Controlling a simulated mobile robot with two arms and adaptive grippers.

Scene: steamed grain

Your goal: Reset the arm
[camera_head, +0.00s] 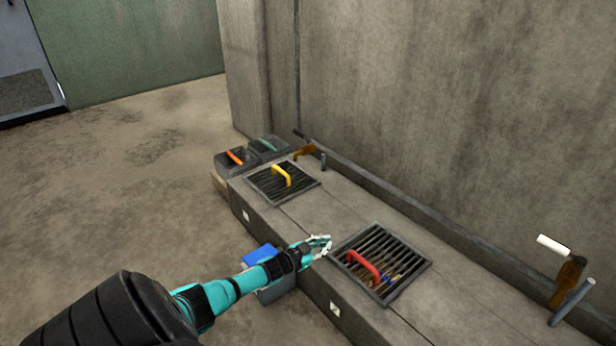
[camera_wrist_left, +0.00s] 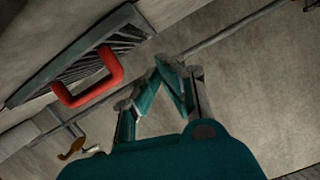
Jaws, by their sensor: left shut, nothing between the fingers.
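My left arm comes in from the lower left in the head view, and its gripper (camera_head: 322,245) is over the concrete ledge, just left of a grate (camera_head: 421,266) with a red handle (camera_head: 362,267). In the left wrist view the fingertips of my left gripper (camera_wrist_left: 168,68) meet, with nothing between them. The red handle (camera_wrist_left: 88,92) and its grate (camera_wrist_left: 121,20) show at the left of that view, apart from the fingers. My right gripper is in neither view.
A second grate with a yellow handle (camera_head: 281,176) lies farther along the ledge (camera_head: 318,208). Two dark bins with an orange handle (camera_head: 235,157) and a green handle (camera_head: 267,144) stand beyond it. A blue-topped box (camera_head: 260,254) sits beside the ledge, partly behind my arm. A lever (camera_head: 567,283) stands at right.

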